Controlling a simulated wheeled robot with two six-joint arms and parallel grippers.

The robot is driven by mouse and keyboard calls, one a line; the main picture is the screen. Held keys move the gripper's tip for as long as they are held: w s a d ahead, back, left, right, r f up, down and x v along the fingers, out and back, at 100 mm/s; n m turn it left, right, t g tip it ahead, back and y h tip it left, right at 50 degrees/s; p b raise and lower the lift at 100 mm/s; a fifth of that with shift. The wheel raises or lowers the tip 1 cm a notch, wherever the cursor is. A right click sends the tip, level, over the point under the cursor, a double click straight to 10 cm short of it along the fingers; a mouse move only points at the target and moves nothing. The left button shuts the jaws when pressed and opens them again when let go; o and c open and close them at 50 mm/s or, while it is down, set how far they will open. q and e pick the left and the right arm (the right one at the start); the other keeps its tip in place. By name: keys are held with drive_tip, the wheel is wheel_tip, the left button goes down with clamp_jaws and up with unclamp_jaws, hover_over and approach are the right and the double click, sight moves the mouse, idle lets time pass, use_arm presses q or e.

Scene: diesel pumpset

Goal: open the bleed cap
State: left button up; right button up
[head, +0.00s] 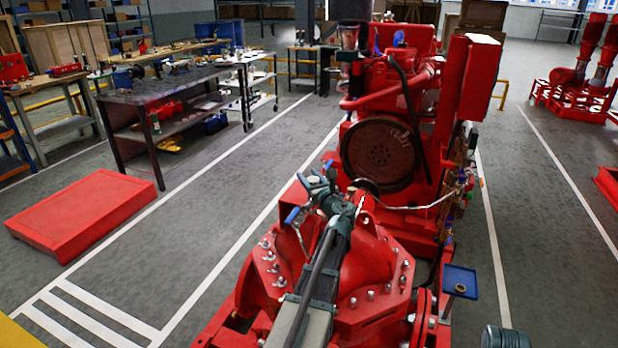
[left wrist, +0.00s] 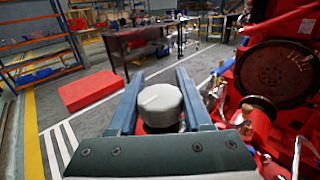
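The bleed cap (left wrist: 160,104) is a round, pale grey cap on the red pump casing (head: 370,270). In the left wrist view it sits between my two left fingers and fills the gap between them. In the head view its light top (head: 313,180) shows at the left gripper (head: 318,188), above the casing. The left gripper appears shut on the cap, with a finger against each side. The cap's lower part and its seat are mostly hidden by the gripper. My right gripper does not show; only a dark grey cylinder (head: 505,338) shows at the bottom right.
A blue-handled valve (head: 293,215) is close to the left gripper. A small blue tray (head: 460,280) is at the pump's right side. The engine's dark flywheel (head: 380,148) stands behind. A red platform (head: 95,212) and a workbench (head: 165,90) are left; the floor between is clear.

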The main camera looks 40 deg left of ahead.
use_arm(q)
clamp_jaws()
